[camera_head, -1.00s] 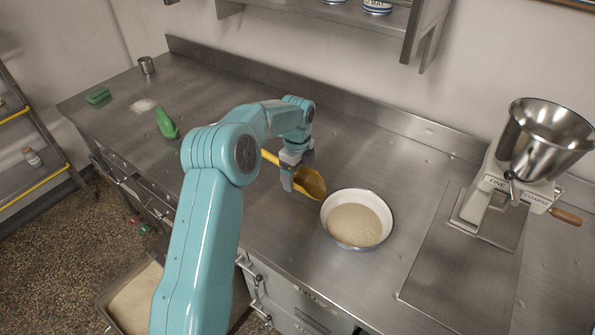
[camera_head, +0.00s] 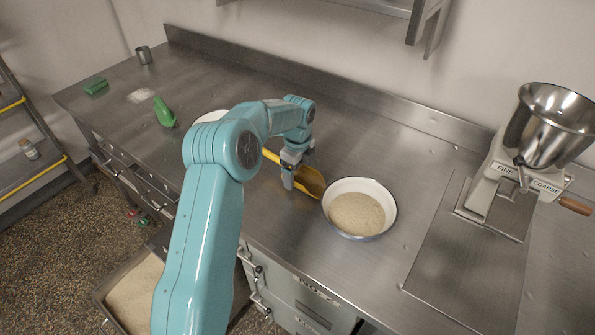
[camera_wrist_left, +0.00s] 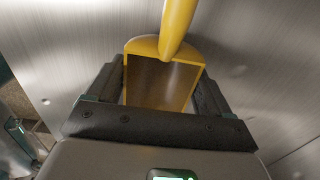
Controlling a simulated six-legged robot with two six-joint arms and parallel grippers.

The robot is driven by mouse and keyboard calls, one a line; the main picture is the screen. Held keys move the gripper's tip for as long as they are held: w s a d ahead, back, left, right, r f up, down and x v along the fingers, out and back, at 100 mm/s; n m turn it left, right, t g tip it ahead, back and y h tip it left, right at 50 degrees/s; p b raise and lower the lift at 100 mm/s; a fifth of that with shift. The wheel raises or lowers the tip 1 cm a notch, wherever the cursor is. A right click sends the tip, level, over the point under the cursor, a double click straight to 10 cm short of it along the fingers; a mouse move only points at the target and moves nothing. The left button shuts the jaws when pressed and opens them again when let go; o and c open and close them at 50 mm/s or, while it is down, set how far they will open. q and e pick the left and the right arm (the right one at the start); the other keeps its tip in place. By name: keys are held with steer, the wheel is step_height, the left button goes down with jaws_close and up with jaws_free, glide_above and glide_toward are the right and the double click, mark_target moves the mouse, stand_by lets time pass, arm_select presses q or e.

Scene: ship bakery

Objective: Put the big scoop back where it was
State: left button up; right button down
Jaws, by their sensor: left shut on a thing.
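The big scoop is yellow, with its bowl (camera_head: 310,182) just left of a white bowl and its handle (camera_head: 271,156) running up and left behind my arm. My left gripper (camera_head: 288,183) is shut on the scoop, pointing down at the worktop. In the left wrist view the scoop's bowl (camera_wrist_left: 160,84) sits between the two fingers and its handle (camera_wrist_left: 177,25) rises to the top edge. I cannot tell whether the scoop touches the worktop. My right gripper is out of view.
The white bowl (camera_head: 328,193) holds pale meal. A grinder (camera_head: 490,185) stands at the right. A green scoop (camera_head: 163,112), green block (camera_head: 96,86) and metal cup (camera_head: 144,55) are at the far left. A white rim (camera_head: 212,116) shows behind my arm. An open bin (camera_head: 101,297) holds meal below.

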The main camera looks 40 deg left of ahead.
mark_target(297, 172)
arm_select(q)
steer(key=shift+f, duration=0.4)
steer(key=o, duration=1.1)
step_height(297, 172, up, 16)
steer(key=shift+r, duration=0.15)
